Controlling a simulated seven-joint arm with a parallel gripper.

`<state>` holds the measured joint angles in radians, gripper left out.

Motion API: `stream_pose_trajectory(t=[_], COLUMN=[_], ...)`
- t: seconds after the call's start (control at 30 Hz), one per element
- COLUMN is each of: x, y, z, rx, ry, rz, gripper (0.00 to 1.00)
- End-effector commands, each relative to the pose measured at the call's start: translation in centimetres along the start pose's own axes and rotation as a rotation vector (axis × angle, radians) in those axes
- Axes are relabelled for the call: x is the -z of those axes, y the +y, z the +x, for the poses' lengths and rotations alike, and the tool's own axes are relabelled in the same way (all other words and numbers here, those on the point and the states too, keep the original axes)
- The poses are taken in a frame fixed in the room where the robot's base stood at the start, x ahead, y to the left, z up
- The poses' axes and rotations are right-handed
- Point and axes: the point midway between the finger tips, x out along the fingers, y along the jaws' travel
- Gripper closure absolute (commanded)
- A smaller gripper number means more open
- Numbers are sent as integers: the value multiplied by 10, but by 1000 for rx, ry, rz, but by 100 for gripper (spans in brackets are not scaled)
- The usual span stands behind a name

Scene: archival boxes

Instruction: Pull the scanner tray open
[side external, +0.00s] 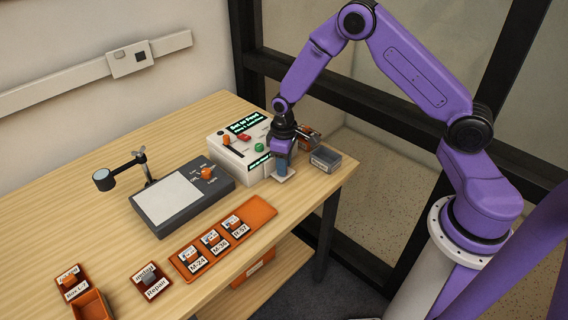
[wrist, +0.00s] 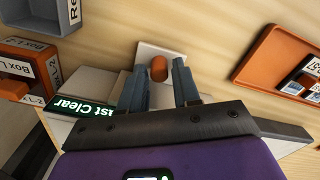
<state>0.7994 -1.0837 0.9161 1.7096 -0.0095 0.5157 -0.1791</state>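The scanner is a white box (side external: 236,160) with lit dark displays, an orange-handled lever, and red and green buttons, near the table's back right. Its tray shows as a small pale plate (side external: 286,178) low at its right front side. In the wrist view the tray plate (wrist: 150,52) carries an upright orange knob (wrist: 159,68). My gripper (side external: 282,170) points down over the tray. In the wrist view its fingers (wrist: 161,80) are apart, one on each side of the knob, with gaps visible. Whether the tray is partly out, I cannot tell.
A grey open box (side external: 325,159) and orange-labelled boxes (side external: 307,136) stand right of the scanner, close to my gripper. A dark-grey device (side external: 185,200) with a white pad lies left. An orange tray (side external: 190,262) of labelled pieces lies in front. Wood between is clear.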

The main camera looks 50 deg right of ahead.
Motion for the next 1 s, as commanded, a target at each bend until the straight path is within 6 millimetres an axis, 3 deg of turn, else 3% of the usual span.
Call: stream_pose_trajectory(t=[0.33,0.37,0.43,0.47,0.73,1.0], x=[0,0,0,0,-5,-39], y=[0,0,0,0,-3,-20], z=[3,3,3,3,3,3], rx=[0,0,0,0,0,0], ry=[1,1,1,1,0,-2], rz=[0,0,0,0,-1,-1], gripper=[68,75,98,100,100,100])
